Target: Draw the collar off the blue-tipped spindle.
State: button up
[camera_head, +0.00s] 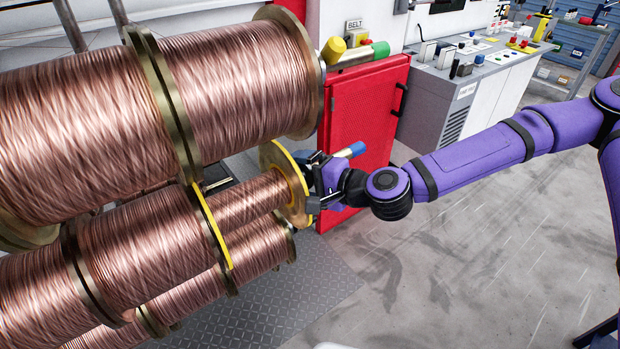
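The blue-tipped spindle (351,150) sticks out to the right from the end of a copper-wound spool with a yellow-rimmed flange (277,160). Its blue tip shows just past my gripper. My gripper (314,182) is at this flange, with dark fingers around the place where the spindle leaves the spool. The collar cannot be made out clearly; my fingers and wrist cover that part of the spindle. Whether my fingers are closed on the collar cannot be told from this view.
A larger copper spool (235,80) hangs above and left of my gripper, and another spool (215,280) lies below. A red cabinet (365,120) stands close behind the blue tip. A grey workbench (470,90) is farther back. Open floor (480,250) lies to the right.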

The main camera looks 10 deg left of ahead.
jog(key=c, duration=1.2)
jog(key=shift+w+d+r, duration=0.1)
jog(key=shift+w+d, duration=1.4)
jog(key=shift+w, duration=0.2)
jog(key=shift+w+d+r, duration=0.1)
jog(key=shift+w+d, duration=1.35)
jog(key=shift+w, duration=0.25)
jog(key=shift+w+d, duration=1.45)
jog(key=shift+w, duration=0.3)
jog(key=shift+w+d, duration=1.45)
jog(key=shift+w, duration=0.25)
jog(key=shift+w+d, duration=1.25)
jog(key=shift+w, duration=0.2)
jog(key=shift+d, duration=0.1)
jog(key=shift+s+d, duration=1.95)
jog(key=shift+d, duration=0.3)
jog(key=shift+s+d, duration=1.95)
jog(key=shift+d, duration=0.3)
